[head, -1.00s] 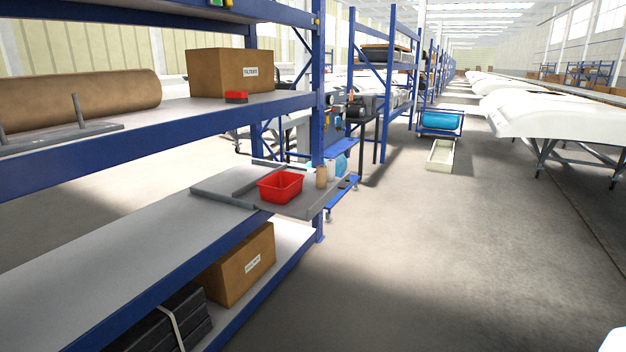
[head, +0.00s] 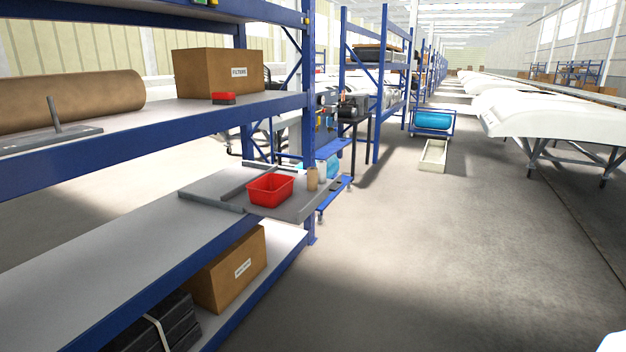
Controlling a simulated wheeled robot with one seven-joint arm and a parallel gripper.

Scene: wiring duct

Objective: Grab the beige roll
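A small beige roll (head: 312,179) stands upright on a grey tray (head: 215,195) at the right end of the middle shelf, just right of a red bin (head: 270,190). It looks apart from the bin, near the tray's right side. My gripper is not in view, so its state does not show. A white piece at the bottom right corner cannot be made out.
The blue shelf rack (head: 150,245) fills the left side. A large brown roll (head: 70,97), a filters box (head: 218,75) and a red item (head: 224,98) are on its upper shelf. A lower box (head: 225,270) sits below. The floor (head: 430,260) at right is clear.

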